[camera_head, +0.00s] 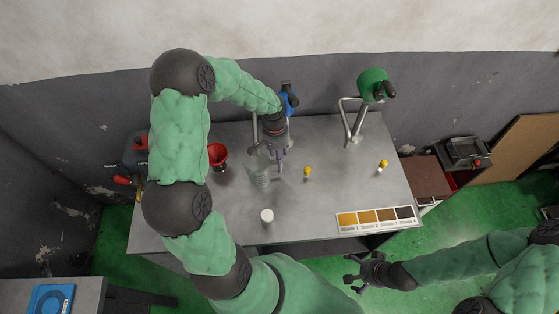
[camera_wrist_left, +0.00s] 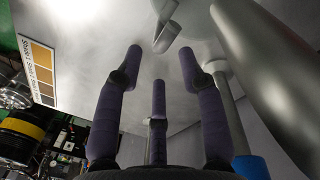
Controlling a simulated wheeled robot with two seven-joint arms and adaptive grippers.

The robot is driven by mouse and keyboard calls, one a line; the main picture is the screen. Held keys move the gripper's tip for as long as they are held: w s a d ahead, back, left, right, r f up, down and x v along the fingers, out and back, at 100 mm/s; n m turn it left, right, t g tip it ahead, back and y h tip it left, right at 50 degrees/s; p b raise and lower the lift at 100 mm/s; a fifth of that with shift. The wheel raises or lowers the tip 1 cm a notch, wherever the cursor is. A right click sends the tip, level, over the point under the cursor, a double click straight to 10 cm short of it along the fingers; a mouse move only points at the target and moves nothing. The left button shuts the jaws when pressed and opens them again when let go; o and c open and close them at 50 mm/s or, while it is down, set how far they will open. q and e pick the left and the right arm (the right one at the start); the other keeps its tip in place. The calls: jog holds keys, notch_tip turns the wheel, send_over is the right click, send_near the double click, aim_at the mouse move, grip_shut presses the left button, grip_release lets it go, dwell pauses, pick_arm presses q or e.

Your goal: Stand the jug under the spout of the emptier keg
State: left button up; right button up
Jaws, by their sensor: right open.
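A clear glass jug (camera_head: 259,172) stands on the grey table, left of centre. My left gripper (camera_head: 278,160) is at the jug's right, below a blue fitting (camera_head: 287,98) with a metal pipe. Whether its fingers touch the jug is unclear. In the left wrist view its fingers (camera_wrist_left: 160,85) are spread with nothing seen held. A green fitting (camera_head: 372,84) with a bent metal pipe (camera_head: 352,122) stands at the back right. No keg fill levels can be read. My right gripper (camera_head: 356,275) is open and empty in front of the table.
A red funnel (camera_head: 217,155) stands left of the jug. Small yellow-topped items (camera_head: 307,172) stand on the table, with a white item (camera_head: 267,216) at the front. A colour chart (camera_head: 376,219) lies front right. The right-hand tabletop is mostly clear.

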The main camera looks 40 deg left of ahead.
pick_arm(q)
jog(key=shift+a+r, duration=0.2)
jog(key=shift+r, duration=2.1)
